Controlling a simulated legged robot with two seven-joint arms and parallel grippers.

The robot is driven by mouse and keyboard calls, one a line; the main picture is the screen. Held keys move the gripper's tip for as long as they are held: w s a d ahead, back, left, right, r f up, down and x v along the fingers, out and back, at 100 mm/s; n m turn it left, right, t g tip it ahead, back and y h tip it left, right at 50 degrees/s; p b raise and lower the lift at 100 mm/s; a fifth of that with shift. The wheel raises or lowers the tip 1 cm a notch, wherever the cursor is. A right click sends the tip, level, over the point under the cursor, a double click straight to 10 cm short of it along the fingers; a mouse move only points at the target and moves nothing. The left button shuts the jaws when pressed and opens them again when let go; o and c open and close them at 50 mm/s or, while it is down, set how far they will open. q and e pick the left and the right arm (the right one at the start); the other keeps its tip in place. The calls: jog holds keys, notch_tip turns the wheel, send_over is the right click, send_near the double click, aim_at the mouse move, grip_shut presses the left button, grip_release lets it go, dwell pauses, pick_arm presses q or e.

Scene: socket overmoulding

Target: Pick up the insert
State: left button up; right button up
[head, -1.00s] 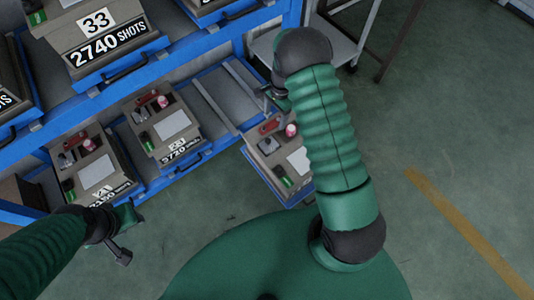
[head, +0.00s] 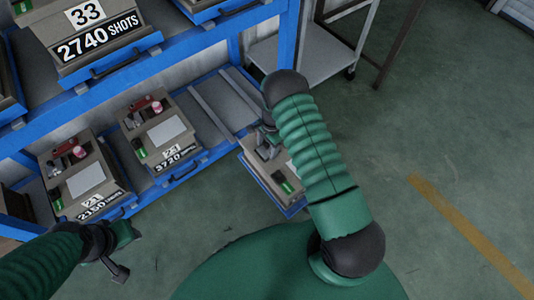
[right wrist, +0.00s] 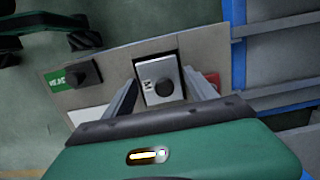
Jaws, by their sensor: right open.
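The insert (right wrist: 161,80), a silver block with a dark round knob, sits in a dark slot of a beige mould box in the right wrist view. My right gripper (right wrist: 166,86) is open, with one finger on each side of the insert; I cannot tell whether they touch it. In the head view my right gripper (head: 266,143) is over the far part of the pulled-out mould box (head: 262,178), and the insert is hard to make out there. My left gripper (head: 122,254) hangs away from the shelf at lower left, its jaws unclear.
A green piece (right wrist: 65,78) and a red piece (right wrist: 213,80) lie beside the insert. A grey cart (head: 322,62) stands behind; floor at right is clear.

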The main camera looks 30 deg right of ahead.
jog(key=shift+d, duration=0.1)
grip_shut()
dwell(0.3)
